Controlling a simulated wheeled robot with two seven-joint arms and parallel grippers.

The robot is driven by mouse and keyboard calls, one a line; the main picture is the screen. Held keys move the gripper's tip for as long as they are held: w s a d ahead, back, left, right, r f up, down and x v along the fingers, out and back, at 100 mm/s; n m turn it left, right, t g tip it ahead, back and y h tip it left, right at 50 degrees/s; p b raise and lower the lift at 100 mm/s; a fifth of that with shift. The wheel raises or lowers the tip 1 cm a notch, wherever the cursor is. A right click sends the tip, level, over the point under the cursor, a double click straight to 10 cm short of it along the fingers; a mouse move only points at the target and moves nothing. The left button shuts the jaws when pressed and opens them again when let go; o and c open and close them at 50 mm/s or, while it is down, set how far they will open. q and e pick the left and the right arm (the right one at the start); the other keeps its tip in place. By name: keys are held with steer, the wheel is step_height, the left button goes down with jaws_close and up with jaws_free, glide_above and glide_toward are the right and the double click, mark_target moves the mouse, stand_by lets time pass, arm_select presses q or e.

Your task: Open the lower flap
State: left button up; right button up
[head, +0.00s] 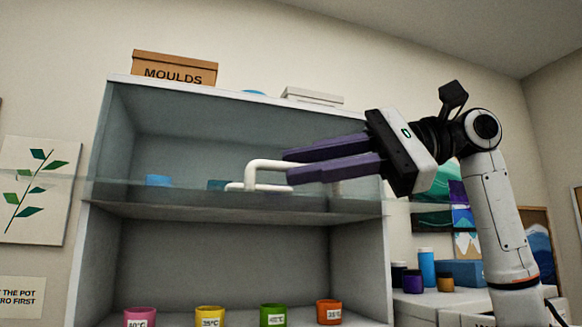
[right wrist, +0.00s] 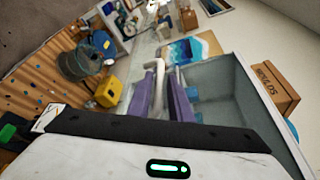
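A grey cabinet (head: 100,150) has an upper and a lower compartment. A clear glass flap (head: 130,190) crosses the front in the head view, its edge near the middle shelf; it seems swung out towards me. The lower compartment (head: 220,260) looks uncovered. A white bar handle (head: 265,163) belongs to the flap. My right gripper (head: 288,167) has its purple fingers on both sides of the handle, with almost no gap, and seems shut on it. In the right wrist view the handle (right wrist: 158,90) runs between the fingers. My left gripper is not in view.
Pink (head: 140,317), yellow (head: 210,316), green (head: 273,314) and orange (head: 329,311) cups stand in the lower compartment. A MOULDS box (head: 174,68) and a white box (head: 312,97) sit on top. Jars, one a blue bottle (head: 427,266), stand at the right.

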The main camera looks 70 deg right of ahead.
steer(key=v, duration=0.7)
steer(key=shift+s, duration=0.3)
steer(key=shift+d, duration=0.1)
steer(key=shift+d, duration=0.1)
